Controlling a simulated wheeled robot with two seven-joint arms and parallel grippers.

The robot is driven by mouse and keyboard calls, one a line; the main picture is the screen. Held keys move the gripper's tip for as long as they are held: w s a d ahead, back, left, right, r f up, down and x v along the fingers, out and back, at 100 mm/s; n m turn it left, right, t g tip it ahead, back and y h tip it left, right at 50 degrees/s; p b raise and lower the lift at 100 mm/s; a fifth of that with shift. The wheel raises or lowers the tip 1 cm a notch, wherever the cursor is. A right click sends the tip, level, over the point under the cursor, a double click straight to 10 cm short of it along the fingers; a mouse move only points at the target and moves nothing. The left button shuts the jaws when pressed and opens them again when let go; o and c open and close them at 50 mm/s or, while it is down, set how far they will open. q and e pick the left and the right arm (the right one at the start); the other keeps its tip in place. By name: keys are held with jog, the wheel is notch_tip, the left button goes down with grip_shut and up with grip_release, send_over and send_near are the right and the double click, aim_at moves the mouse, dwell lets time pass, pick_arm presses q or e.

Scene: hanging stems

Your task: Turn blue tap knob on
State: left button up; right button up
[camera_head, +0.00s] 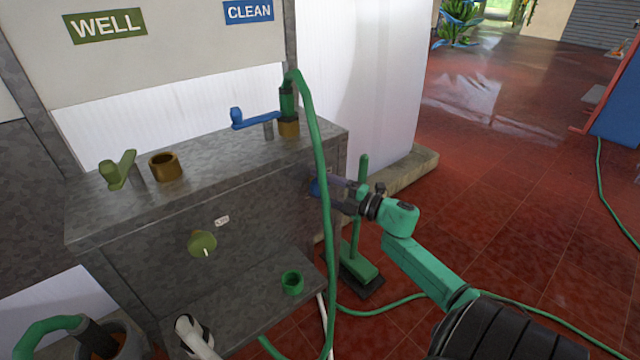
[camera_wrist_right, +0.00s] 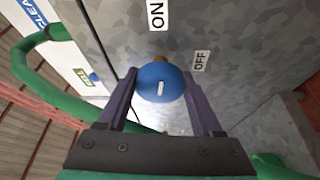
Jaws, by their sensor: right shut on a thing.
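The blue tap knob (camera_wrist_right: 160,84) is round with a white mark, on the grey metal cabinet front. It sits between the two fingers of my right gripper (camera_wrist_right: 163,100), which is shut on it. An ON label (camera_wrist_right: 156,14) and an OFF label (camera_wrist_right: 201,61) are on the metal beside the knob. In the head view my right gripper (camera_head: 328,187) reaches the cabinet's right part, and only a bit of blue shows there. The white mark's exact setting between the labels is hard to tell. My left gripper is not in view.
A green hose (camera_head: 319,150) hangs from the blue lever's pipe down past my right gripper. An olive knob (camera_head: 202,243) is on the cabinet front (camera_head: 260,200). A green broom-like tool (camera_head: 358,262) stands on the red tiled floor behind my arm. Open floor lies to the right.

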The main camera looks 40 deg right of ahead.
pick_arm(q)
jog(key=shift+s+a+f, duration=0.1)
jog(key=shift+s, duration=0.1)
pick_arm(e)
jog(key=shift+f, duration=0.1)
jog(key=o, duration=1.4)
jog(key=shift+c, duration=0.2)
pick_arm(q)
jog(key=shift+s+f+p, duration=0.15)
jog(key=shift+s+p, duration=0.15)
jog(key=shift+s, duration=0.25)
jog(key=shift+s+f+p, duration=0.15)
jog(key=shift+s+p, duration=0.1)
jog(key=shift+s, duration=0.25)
pick_arm(e)
jog(key=v, duration=1.4)
jog(key=shift+s, duration=0.25)
jog(key=shift+d, duration=0.1)
